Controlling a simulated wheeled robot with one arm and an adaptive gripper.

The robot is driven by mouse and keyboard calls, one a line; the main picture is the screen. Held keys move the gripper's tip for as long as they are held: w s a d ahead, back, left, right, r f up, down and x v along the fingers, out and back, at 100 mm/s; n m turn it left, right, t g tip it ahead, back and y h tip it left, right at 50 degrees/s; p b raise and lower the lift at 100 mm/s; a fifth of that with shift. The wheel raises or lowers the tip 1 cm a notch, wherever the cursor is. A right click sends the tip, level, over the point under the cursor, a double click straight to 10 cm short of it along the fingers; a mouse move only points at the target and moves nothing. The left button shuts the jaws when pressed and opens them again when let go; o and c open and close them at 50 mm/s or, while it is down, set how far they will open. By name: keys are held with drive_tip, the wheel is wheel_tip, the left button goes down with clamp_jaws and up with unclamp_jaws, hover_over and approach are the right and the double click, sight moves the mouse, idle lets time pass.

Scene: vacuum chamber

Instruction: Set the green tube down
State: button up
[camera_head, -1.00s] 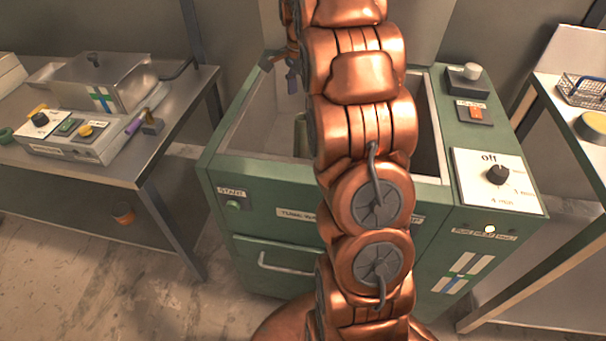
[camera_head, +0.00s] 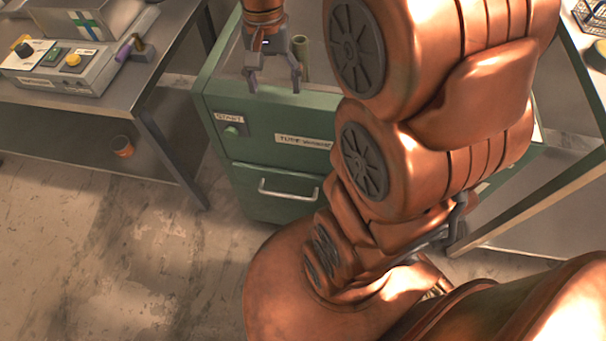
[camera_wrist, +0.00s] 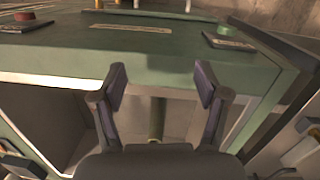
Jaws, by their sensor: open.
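The green tube (camera_head: 303,60) stands upright inside the open-topped green machine (camera_head: 270,116), near its front wall. Its lower end is hidden. In the wrist view the tube (camera_wrist: 157,118) shows beyond and between my fingers, against the pale inner wall. My gripper (camera_head: 274,86) is open and empty, fingers pointing down, just left of the tube in the head view. The wrist view also shows both fingers apart (camera_wrist: 160,82), with nothing held. I cannot tell how far the fingers are from the tube.
A metal table (camera_head: 95,112) with a button box (camera_head: 60,68) stands left of the machine. A START button (camera_head: 232,130) and a drawer handle (camera_head: 290,191) are on the machine's front. My arm hides much of the right side.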

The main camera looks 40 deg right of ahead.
drive_tip(key=s+a+f+n, duration=0.2)
drive_tip(key=s+a+n, duration=0.1)
drive_tip(key=s, duration=0.6)
drive_tip(key=s+a+f+n+g, duration=0.1)
drive_tip(key=s+a+n, duration=0.3)
drive_tip(key=s, duration=0.5)
drive_tip(key=shift+f+n, duration=0.7)
drive_tip(key=s+p+v, duration=0.2)
drive_tip(key=p+v, duration=0.9)
drive_tip(key=v, duration=0.1)
drive_tip(key=shift+a+r+t+p, duration=0.15)
drive_tip(key=shift+r+t+p, duration=0.15)
drive_tip(key=shift+r+p, duration=0.1)
